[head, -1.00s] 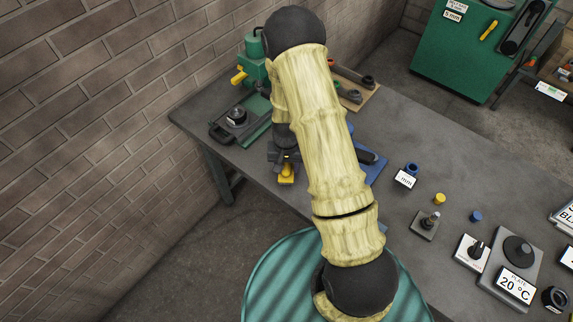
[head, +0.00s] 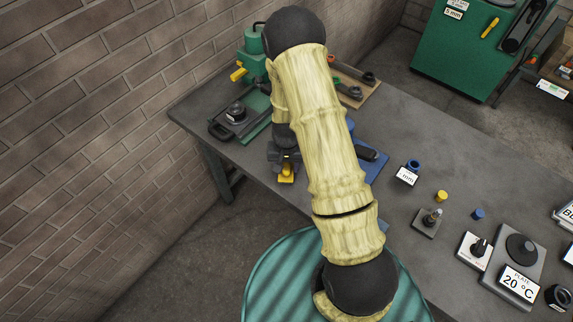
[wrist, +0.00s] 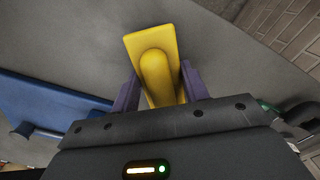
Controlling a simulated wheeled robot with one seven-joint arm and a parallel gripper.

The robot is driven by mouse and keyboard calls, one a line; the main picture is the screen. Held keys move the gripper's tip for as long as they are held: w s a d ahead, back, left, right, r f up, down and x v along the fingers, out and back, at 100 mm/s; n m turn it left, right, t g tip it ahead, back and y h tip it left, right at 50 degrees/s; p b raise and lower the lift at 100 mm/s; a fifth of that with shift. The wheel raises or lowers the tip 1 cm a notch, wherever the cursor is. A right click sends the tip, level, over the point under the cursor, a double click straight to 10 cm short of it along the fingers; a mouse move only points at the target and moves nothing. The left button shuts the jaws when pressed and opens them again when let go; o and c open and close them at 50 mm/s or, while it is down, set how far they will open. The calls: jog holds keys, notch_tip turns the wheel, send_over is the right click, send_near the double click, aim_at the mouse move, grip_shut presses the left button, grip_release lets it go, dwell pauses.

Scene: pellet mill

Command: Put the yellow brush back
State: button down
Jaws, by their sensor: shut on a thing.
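The yellow brush (wrist: 155,65) is between the two purple fingers of my gripper (wrist: 160,88) in the wrist view. The fingers are shut on it, and its flat end points away from the gripper. In the head view, my gripper (head: 286,166) is partly hidden by my arm, near the bench's front left edge. The lower end of the yellow brush (head: 287,175) shows below it. A blue board (head: 374,164) with a dark-handled tool lies just right of my arm, partly covered by it. It also shows at left in the wrist view (wrist: 50,108).
The grey bench (head: 420,150) holds a green tray (head: 258,132) at left, a wooden tool board (head: 368,92) behind, and a blue ring, yellow and blue caps, and a hotplate (head: 518,262) at right. A brick wall bounds the left.

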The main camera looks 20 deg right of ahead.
jog(key=shift+f, duration=0.2)
dwell(0.4)
grip_release()
dwell(0.4)
dwell(0.4)
jog(key=shift+r+p, duration=3)
jog(key=shift+r, duration=1.5)
